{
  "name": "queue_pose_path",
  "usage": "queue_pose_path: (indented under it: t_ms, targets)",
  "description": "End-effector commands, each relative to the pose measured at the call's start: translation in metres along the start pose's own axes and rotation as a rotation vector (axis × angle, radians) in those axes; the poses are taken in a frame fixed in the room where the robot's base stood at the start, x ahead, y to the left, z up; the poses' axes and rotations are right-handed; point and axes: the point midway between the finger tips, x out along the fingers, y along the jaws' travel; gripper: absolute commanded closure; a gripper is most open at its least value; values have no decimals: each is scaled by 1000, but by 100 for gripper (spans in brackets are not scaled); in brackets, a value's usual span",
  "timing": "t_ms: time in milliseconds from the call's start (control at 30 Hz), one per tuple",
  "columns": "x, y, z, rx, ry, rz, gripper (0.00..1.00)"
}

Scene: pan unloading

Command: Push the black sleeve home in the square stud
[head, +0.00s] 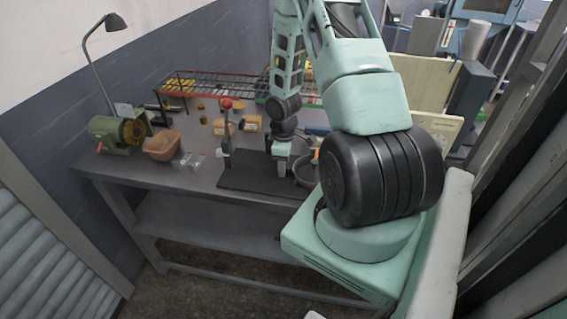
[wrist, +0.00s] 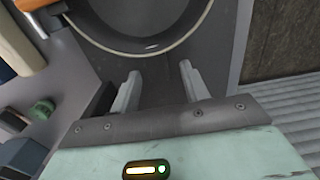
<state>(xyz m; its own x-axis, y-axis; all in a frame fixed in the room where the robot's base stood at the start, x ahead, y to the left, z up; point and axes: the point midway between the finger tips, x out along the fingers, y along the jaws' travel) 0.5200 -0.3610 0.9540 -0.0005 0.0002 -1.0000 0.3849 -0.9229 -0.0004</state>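I cannot make out the black sleeve or the square stud for certain in either view. My gripper (wrist: 161,88) shows in the wrist view with its two pale fingers apart and nothing between them. A dark piece (wrist: 99,103) shows just beside the left finger; I cannot tell what it is. In the head view my gripper (head: 281,168) is low over the dark mat (head: 243,182) on the workbench, its fingertips too small to read. A round pan (head: 305,178) is just right of it, partly hidden by my arm. The pan's rim (wrist: 150,47) lies beyond the fingers in the wrist view.
An upright tool with a red knob (head: 226,103) stands at the mat's left side. A wire rack (head: 235,86) runs along the back. The mat's front is bare.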

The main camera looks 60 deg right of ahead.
Motion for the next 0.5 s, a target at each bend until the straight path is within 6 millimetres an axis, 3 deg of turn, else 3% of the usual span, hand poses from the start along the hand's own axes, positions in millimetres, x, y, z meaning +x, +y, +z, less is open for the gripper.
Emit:
queue_pose_path:
  t_ms: [267,500]
  targets:
    - [-10,1,0,2,1,2,55]
    - [-56,2,0,3,4,5,55]
